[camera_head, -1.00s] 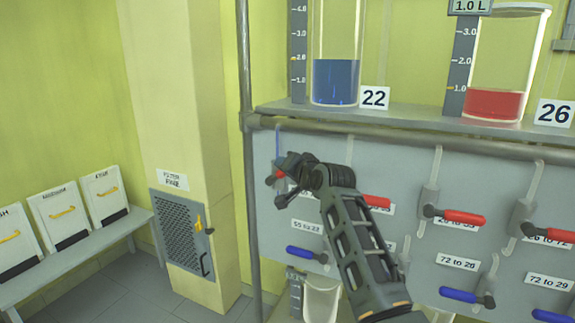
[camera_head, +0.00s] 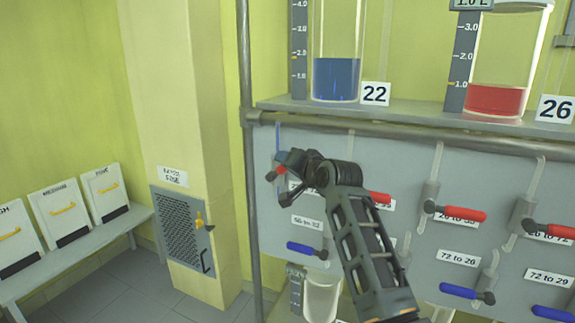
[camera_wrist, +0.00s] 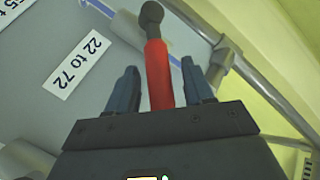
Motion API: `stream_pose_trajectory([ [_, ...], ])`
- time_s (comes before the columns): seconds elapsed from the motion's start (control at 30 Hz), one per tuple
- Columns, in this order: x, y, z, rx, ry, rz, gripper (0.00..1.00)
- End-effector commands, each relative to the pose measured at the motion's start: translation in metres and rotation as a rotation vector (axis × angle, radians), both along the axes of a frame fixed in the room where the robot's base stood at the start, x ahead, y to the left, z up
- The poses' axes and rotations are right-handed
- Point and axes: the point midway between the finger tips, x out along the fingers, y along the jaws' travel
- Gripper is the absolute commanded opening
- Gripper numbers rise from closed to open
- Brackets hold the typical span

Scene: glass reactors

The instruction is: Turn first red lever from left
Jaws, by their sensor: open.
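The first red lever from the left shows mostly as a small red patch (camera_head: 281,170) in the head view, largely hidden by my gripper (camera_head: 284,178). In the wrist view its red handle (camera_wrist: 159,80) and dark pivot end (camera_wrist: 151,14) are clear. My gripper (camera_wrist: 160,68) is open, with one finger on each side of the red handle. Gaps show between the handle and both fingers. A label reading "22 to 72" (camera_wrist: 79,62) is on the grey panel beside the lever.
More red levers (camera_head: 455,213) stand to the right, one partly behind my arm. Blue levers (camera_head: 307,250) sit lower on the panel (camera_head: 265,215). A metal pipe (camera_head: 400,135) and shelf run above. A vertical post (camera_head: 247,180) stands left of the panel.

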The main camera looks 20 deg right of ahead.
Motion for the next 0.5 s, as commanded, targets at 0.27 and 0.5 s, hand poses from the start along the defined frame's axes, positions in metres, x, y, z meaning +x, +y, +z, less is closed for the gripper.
stream_pose_trajectory([
  [0.27,-0.040,-0.005,0.006,0.000,0.000,0.000,0.52],
  [0.5,-0.057,-0.008,0.010,0.000,0.001,0.000,0.52],
])
